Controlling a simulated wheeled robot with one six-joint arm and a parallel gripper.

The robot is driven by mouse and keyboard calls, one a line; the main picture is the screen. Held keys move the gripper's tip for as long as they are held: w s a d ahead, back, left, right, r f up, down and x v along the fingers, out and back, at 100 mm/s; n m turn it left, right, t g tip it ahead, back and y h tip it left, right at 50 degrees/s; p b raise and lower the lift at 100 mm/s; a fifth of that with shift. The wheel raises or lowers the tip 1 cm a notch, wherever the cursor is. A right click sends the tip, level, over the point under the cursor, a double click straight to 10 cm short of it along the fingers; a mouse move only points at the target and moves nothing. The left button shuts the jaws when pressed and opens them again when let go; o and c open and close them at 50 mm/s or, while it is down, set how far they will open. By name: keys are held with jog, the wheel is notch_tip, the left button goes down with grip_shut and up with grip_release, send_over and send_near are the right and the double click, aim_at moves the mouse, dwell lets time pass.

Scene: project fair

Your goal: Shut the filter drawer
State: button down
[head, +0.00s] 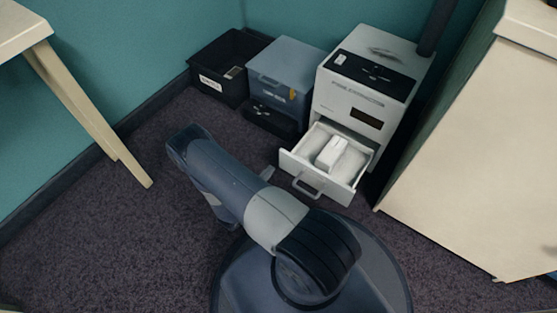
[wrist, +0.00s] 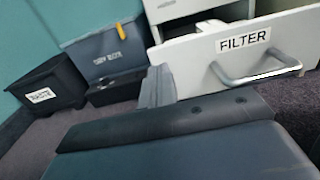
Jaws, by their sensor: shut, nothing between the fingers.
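The filter drawer (head: 301,175) is pulled out of the lower front of a white fume extractor (head: 345,98). It holds white padded filter material with a white block (head: 331,153) on top. In the wrist view its white front (wrist: 195,58) bears a FILTER label and a grey bar handle (wrist: 255,75). The handle (head: 306,187) also shows in the head view. My gripper (wrist: 156,84) is shut and empty, its tip in front of the left part of the drawer front.
A blue-grey lidded bin (head: 285,68) and a black bin (head: 215,72) with a white label stand left of the extractor against the teal wall. A cream cabinet (head: 470,160) stands close on the right. A table leg (head: 95,115) is at left. Carpet between is clear.

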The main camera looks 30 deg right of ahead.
aim_at(284, 154)
jog(key=shift+b+x, duration=0.85)
jog(key=shift+x, duration=2.7)
